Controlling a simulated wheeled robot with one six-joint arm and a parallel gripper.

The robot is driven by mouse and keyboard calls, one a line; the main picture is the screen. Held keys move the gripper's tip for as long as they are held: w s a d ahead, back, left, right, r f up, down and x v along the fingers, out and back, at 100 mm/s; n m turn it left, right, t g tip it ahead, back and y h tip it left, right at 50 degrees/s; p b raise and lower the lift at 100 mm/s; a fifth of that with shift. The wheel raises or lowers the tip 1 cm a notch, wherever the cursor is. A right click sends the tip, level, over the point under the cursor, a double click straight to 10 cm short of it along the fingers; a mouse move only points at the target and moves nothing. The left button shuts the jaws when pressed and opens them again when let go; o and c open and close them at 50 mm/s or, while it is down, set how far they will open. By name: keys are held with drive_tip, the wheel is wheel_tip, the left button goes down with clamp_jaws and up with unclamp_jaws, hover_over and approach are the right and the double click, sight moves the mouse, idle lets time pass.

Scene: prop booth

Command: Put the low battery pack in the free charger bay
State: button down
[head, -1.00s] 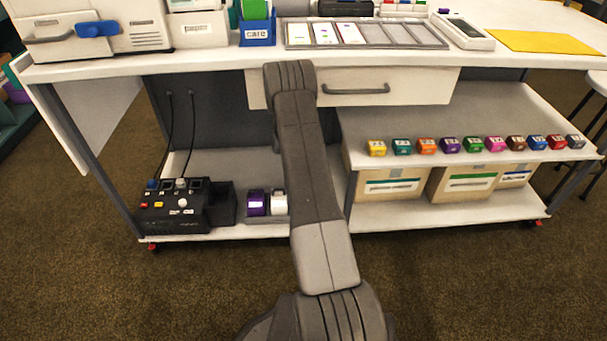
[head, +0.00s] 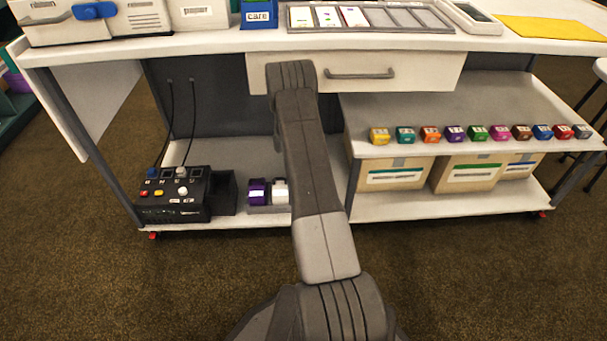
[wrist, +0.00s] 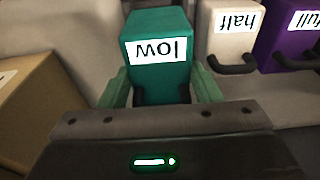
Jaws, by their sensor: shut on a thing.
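The teal battery pack (wrist: 160,50), marked "low", stands between the fingers of my gripper (wrist: 163,92) in the wrist view. The gripper is shut on it. In the head view my arm hides the gripper and this pack.
The lower shelf (head: 245,228) holds these things under the counter, below a drawer (head: 415,78). Two black cables hang behind the black unit. To the right, several coloured blocks (head: 454,134) line a raised shelf above cardboard boxes (head: 470,176). A cardboard surface (wrist: 35,110) is at left in the wrist view.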

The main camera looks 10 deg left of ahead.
drive_tip(key=shift+f, duration=0.3)
idle(0.6)
drive_tip(key=shift+f+b, duration=1.9)
drive_tip(key=shift+f, duration=0.15)
drive_tip(key=shift+c, duration=1.9)
unclamp_jaws()
drive_tip(key=shift+f, duration=0.1)
drive_tip(key=r+p, duration=0.1)
drive_tip(key=r, duration=0.3)
drive_tip(key=s+r+p, duration=0.1)
drive_tip(key=r+p, duration=0.1)
drive_tip(key=r, duration=0.3)
drive_tip(key=s+r+p, duration=0.1)
drive_tip(key=r, duration=0.3)
drive_tip(key=shift+d+r+p, duration=0.3)
drive_tip(key=shift+r+p, duration=0.05)
drive_tip(key=shift+p, duration=0.05)
